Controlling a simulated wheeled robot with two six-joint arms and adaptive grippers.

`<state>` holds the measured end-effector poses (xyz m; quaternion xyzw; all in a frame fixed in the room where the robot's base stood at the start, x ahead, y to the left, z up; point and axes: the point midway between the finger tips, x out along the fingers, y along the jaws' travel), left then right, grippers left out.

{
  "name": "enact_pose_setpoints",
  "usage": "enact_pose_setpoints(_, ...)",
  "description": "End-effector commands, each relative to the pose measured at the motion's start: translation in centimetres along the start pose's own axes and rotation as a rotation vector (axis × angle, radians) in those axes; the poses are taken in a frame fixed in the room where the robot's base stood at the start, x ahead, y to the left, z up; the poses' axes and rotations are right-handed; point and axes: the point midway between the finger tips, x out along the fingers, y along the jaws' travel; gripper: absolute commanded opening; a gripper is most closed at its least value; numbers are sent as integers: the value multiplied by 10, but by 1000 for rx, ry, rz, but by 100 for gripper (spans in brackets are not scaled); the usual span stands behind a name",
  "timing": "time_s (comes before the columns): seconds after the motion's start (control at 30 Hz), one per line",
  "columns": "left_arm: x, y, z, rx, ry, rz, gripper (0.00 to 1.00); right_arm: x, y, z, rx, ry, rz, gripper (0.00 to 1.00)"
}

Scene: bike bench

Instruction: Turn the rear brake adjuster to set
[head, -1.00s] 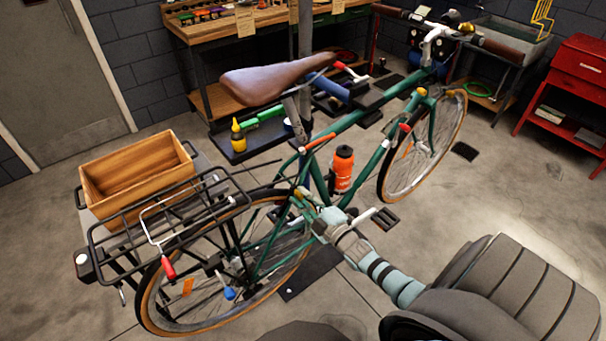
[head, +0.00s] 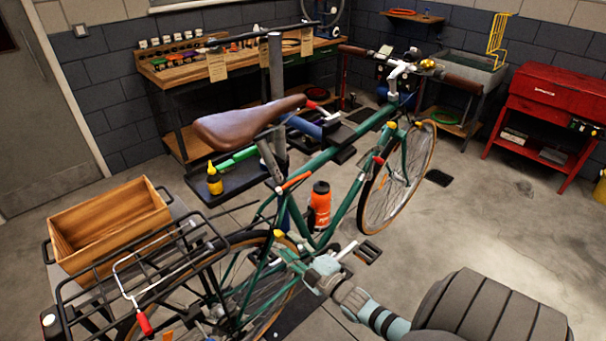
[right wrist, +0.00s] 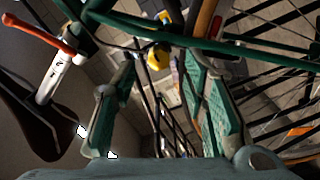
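The green bicycle (head: 340,150) stands with its rear end toward me. A small yellow piece (head: 279,234), which looks like the rear brake adjuster, sits by the rear frame tubes above the rear wheel. My right gripper (head: 290,258) reaches in from the right, just below and beside it. In the right wrist view the two green-padded fingers (right wrist: 162,88) are apart, with no object clearly held. A yellow piece (right wrist: 158,56) shows beyond the gap between the tips, under a green tube. I cannot tell whether a finger touches it. My left gripper is out of view.
A wooden crate (head: 64,236) stands left of the black rear rack (head: 60,297). An orange bottle (head: 320,200) is on the frame. A workbench (head: 190,72) and red cabinet (head: 545,88) stand behind. Open floor lies to the right.

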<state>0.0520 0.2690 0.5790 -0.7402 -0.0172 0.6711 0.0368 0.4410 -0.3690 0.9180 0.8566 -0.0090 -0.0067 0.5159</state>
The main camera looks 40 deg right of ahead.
Motion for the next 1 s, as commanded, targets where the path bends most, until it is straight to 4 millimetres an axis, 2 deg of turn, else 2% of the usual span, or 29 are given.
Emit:
enact_pose_setpoints(0.1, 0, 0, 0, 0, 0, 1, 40, -35, -1, 0, -1, -1, -5, 40)
enact_pose_setpoints(0.2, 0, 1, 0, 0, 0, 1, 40, -59, -1, 0, 0, -1, -5, 40)
enact_pose_setpoints(0.33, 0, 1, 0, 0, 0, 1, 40, -77, 0, 0, -1, 0, -3, 40)
enact_pose_setpoints(0.9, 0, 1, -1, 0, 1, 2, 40, -80, 0, 0, 0, 0, 0, 40)
enact_pose_setpoints(1.0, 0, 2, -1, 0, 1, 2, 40, -80, -5, 3, 71, -13, -23, 40)
